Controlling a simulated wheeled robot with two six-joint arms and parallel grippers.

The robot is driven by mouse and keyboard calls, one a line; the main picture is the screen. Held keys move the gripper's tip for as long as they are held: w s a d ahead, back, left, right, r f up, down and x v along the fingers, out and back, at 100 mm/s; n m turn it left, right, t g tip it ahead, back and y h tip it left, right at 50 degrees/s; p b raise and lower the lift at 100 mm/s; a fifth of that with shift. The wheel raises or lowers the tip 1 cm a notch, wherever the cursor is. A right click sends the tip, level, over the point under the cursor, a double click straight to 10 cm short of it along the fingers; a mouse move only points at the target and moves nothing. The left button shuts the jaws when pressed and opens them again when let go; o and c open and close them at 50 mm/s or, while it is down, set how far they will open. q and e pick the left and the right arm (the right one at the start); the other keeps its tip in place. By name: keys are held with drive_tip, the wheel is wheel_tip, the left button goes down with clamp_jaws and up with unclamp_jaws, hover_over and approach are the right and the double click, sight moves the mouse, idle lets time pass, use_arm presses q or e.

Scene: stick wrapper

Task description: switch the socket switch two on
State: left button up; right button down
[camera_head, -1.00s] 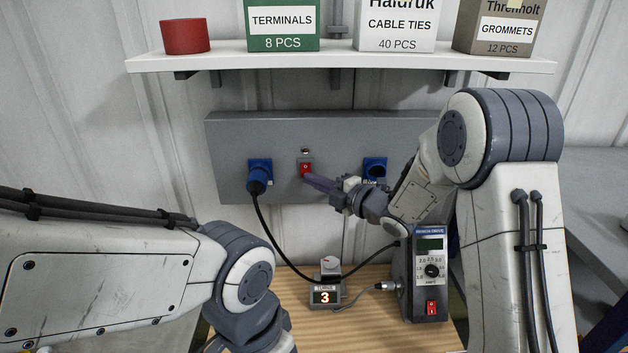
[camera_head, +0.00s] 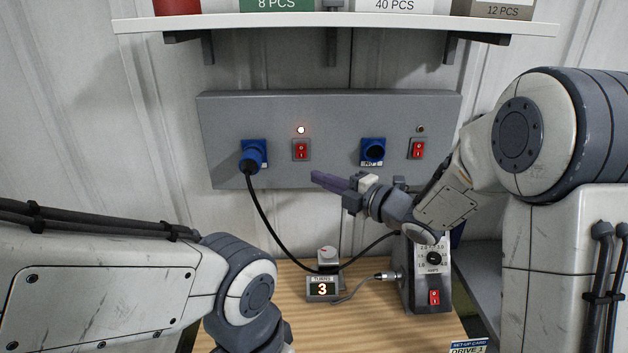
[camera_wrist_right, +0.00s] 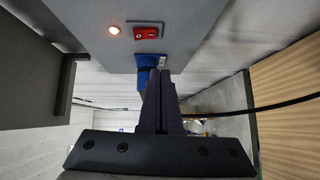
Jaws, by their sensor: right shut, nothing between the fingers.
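A grey socket panel (camera_head: 335,110) on the wall carries two red rocker switches. The left red switch (camera_head: 301,150) sits beside the blue socket (camera_head: 254,146) with a plug in it. The lamp (camera_head: 301,130) above this switch is lit. The right red switch (camera_head: 418,149) sits beside an empty blue socket (camera_head: 373,150), and its lamp (camera_head: 420,129) is dark. The socket labels are too small to read surely. My right gripper (camera_head: 318,178) is shut and empty, below and apart from the left switch; it also shows in the right wrist view (camera_wrist_right: 160,75). My left gripper is out of view.
A black cable (camera_head: 263,220) hangs from the plug to the bench. A small display box (camera_head: 323,289) showing 3 and a grey driver supply (camera_head: 424,275) stand on the wooden bench (camera_head: 370,325). A shelf (camera_head: 335,25) with boxes runs above the panel.

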drive_tip(key=b+v, duration=0.1)
drive_tip(key=v, duration=0.5)
drive_tip(key=shift+d+f+b, duration=0.2)
drive_tip(key=shift+f+b, duration=0.1)
drive_tip(key=shift+f, duration=0.05)
drive_tip(key=shift+s, duration=0.1)
